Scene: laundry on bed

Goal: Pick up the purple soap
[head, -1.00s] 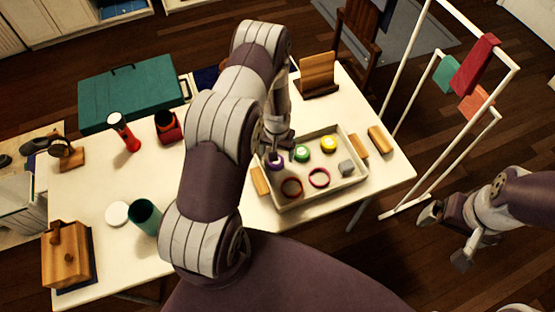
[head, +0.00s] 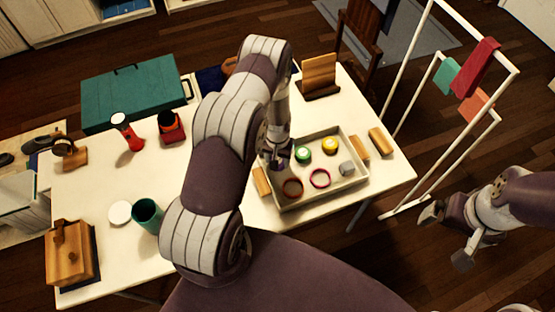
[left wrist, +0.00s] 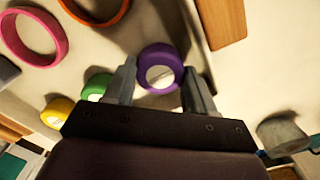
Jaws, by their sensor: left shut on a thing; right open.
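The purple soap (left wrist: 160,66) is a round purple piece with a pale centre. In the left wrist view it sits between the two fingers of my left gripper (left wrist: 160,76), which is shut on it. In the head view my left gripper (head: 278,160) is at the tray's left part and mostly hides the soap. Whether the soap is clear of the tray floor I cannot tell. My right gripper (head: 446,238) is open and empty, off to the right of the table above the floor.
The pale tray (head: 322,194) also holds a green round piece (head: 302,155), a yellow one (head: 330,146), two rings (head: 319,178) and a grey piece (head: 346,169). A drying rack (head: 455,130) stands at right.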

